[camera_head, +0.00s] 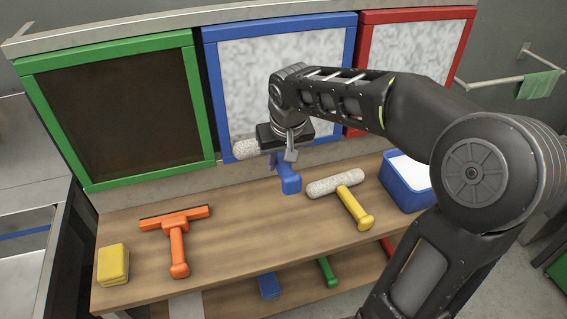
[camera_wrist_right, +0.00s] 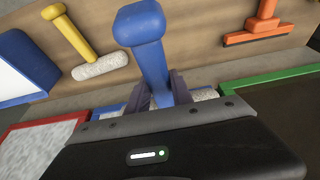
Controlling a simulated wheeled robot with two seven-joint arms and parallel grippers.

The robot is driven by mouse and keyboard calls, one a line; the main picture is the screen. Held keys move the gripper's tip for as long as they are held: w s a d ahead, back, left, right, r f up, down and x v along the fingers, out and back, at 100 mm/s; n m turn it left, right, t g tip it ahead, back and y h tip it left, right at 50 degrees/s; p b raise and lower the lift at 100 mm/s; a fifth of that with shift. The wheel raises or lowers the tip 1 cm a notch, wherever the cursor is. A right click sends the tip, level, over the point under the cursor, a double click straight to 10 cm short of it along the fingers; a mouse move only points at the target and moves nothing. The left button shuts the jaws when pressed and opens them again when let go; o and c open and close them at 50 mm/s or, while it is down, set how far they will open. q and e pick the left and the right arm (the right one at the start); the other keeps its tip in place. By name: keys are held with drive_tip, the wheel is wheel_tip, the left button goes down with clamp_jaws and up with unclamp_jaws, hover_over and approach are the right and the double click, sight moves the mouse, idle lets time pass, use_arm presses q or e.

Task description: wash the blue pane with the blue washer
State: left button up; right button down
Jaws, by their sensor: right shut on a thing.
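The blue pane (camera_head: 255,75) stands upright behind the bench in a blue frame, its surface cloudy white and grey. My right gripper (camera_head: 287,155) is in front of its lower edge, shut on the handle of the blue washer (camera_head: 291,181). The washer's pale fluffy roller (camera_head: 246,149) shows at the pane's lower left; whether it touches the pane I cannot tell. In the right wrist view the blue handle (camera_wrist_right: 147,45) sticks out between the fingers (camera_wrist_right: 160,92), and the roller is mostly hidden behind the gripper. My left gripper is out of view.
A green-framed dark pane (camera_head: 120,110) and a red-framed cloudy pane (camera_head: 420,50) flank the blue one. On the bench (camera_head: 240,235) lie a yellow washer (camera_head: 352,205), an orange squeegee (camera_head: 177,245), a yellow sponge (camera_head: 113,264) and a blue tub (camera_head: 390,185). More tools lie on the lower shelf.

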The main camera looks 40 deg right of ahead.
drive_tip(key=shift+w+d+p, duration=0.15)
drive_tip(key=shift+w+d, duration=0.1)
drive_tip(key=shift+w, duration=0.4)
drive_tip(key=shift+w+d+p, duration=0.15)
drive_tip(key=shift+w+d, duration=0.05)
drive_tip(key=shift+w, duration=0.4)
drive_tip(key=shift+w+d, duration=0.2)
drive_tip(key=shift+w, duration=0.45)
idle(0.6)
wheel_tip(320, 180, down, 4)
drive_tip(key=b, duration=0.3)
drive_tip(key=shift+s, duration=0.1)
idle(0.4)
